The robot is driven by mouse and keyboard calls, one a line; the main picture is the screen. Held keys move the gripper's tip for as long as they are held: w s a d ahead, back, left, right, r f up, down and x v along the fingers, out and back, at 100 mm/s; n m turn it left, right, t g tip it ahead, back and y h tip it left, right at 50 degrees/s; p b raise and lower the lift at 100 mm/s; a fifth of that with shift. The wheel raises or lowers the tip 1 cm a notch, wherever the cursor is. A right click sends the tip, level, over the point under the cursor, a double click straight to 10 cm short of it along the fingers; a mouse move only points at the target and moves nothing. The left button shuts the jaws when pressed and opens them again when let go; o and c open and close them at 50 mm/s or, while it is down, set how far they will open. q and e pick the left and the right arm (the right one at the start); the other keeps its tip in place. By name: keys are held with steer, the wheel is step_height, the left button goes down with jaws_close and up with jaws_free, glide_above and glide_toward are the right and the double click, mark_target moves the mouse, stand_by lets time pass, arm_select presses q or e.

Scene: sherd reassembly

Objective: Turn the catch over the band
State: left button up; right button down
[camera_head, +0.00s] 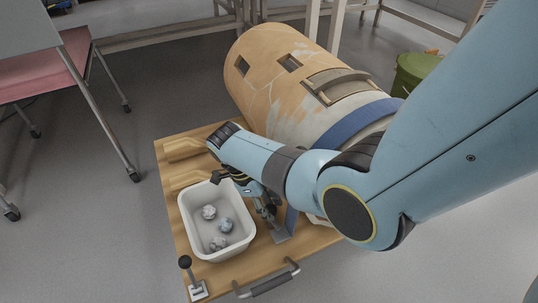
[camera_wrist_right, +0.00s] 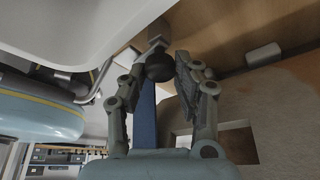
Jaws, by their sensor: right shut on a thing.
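A large tan and grey jar (camera_head: 290,85) with pale cracks lies on its side on a wooden board (camera_head: 172,215). A blue band (camera_head: 358,122) runs around it and comes down near a grey metal catch (camera_head: 283,236). My right gripper (camera_head: 268,208) reaches down between the white tub and the jar, partly hidden by my arm. In the right wrist view its fingers (camera_wrist_right: 160,70) are shut on the catch's dark round knob (camera_wrist_right: 158,67), with the blue band (camera_wrist_right: 146,115) behind. The left gripper is not in view.
A white tub (camera_head: 184,222) with several crumpled pieces stands left of my right gripper. A second black-knobbed lever (camera_head: 186,264) is at the board's front left corner, and a handle (camera_head: 268,283) at its front edge. A pink chair (camera_head: 40,72) and green bin (camera_head: 415,70) stand beyond.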

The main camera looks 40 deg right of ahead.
steer(key=shift+m, duration=0.6)
steer(key=shift+y, duration=0.3)
steer(key=c, duration=1)
jaws_free()
steer(key=shift+o, duration=0.2)
steer(key=shift+w, duration=0.1)
steer(key=v, duration=1.2)
steer(key=shift+f, duration=0.15)
